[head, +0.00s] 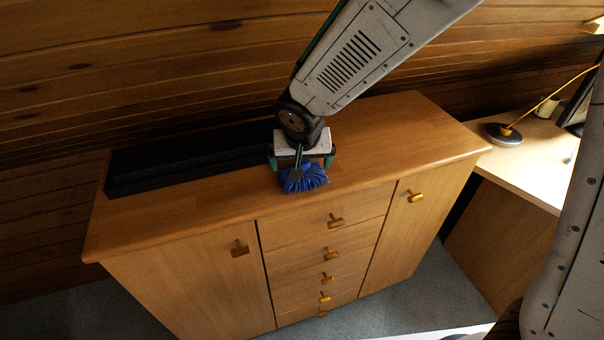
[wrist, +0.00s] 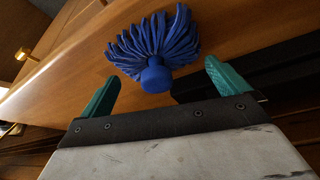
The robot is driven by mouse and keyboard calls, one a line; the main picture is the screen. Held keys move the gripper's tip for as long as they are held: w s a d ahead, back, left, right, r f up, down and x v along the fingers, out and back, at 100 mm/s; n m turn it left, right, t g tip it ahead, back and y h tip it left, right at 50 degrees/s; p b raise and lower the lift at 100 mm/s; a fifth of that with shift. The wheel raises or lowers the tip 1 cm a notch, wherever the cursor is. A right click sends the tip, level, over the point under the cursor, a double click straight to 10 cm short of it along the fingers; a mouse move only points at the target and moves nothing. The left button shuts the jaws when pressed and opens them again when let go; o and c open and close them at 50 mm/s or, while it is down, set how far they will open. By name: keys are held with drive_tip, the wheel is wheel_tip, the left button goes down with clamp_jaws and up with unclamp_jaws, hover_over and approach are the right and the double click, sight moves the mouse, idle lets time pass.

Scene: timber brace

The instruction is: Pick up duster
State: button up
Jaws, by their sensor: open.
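The duster (head: 304,179) has a shaggy blue head and rests on the wooden cabinet top near its front edge. My gripper (head: 301,162) is directly above and behind it, with green fingers spread apart. In the wrist view the duster (wrist: 154,46) shows its blue strands fanned out and a round blue end towards me. That end lies across the gap between the open fingers of my gripper (wrist: 161,71), with clear space on both sides. I cannot tell how deep it sits between them. Much of any handle is hidden.
The wooden cabinet (head: 400,130) has doors and drawers with brass-coloured knobs. A long black object (head: 185,160) lies along its back left. A plank wall (head: 120,60) stands behind. At right a lower desk (head: 530,155) carries a lamp (head: 503,134). The cabinet top's right side is clear.

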drive_tip(key=shift+x, duration=1.05)
drive_tip(key=c, duration=0.9)
drive_tip(key=shift+r, duration=0.15)
